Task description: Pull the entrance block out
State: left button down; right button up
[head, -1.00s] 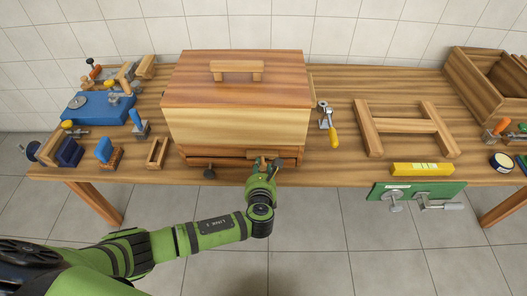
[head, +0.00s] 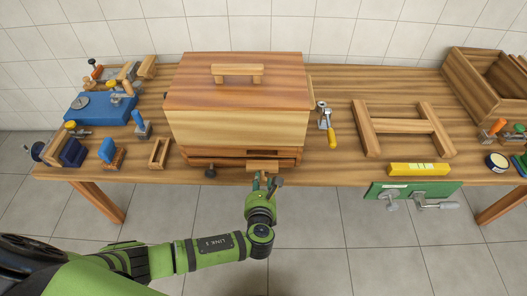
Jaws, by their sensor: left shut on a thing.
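The hive-like wooden box (head: 238,127) stands at the front middle of the table. The entrance block (head: 262,167), a small light-wood bar, sticks out in front of its lower edge, right of the middle. My left gripper (head: 262,180) is just in front of the box, shut on the block's near side; the fingers are small and the exact contact is hard to see. A dark round knob (head: 279,182) is beside the fingers; I cannot tell what it is joined to. Another dark knob (head: 210,172) is at the box's front left. My right gripper is not in view.
A small wooden frame (head: 159,153) and a blue-topped brush (head: 110,153) lie left of the box. A yellow-handled clamp (head: 329,128) and an H-shaped wooden frame (head: 405,128) lie to its right. A green plate (head: 405,192) hangs at the front edge. The floor before the box is free.

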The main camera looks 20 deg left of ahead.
pick_arm(q)
jog(key=shift+s+d+p, duration=0.2)
jog(key=shift+s+p, duration=0.05)
jog(key=shift+s, duration=0.35)
jog(key=shift+s+d+p, duration=0.15)
jog(key=shift+s+p, duration=0.05)
jog(key=shift+s, duration=0.35)
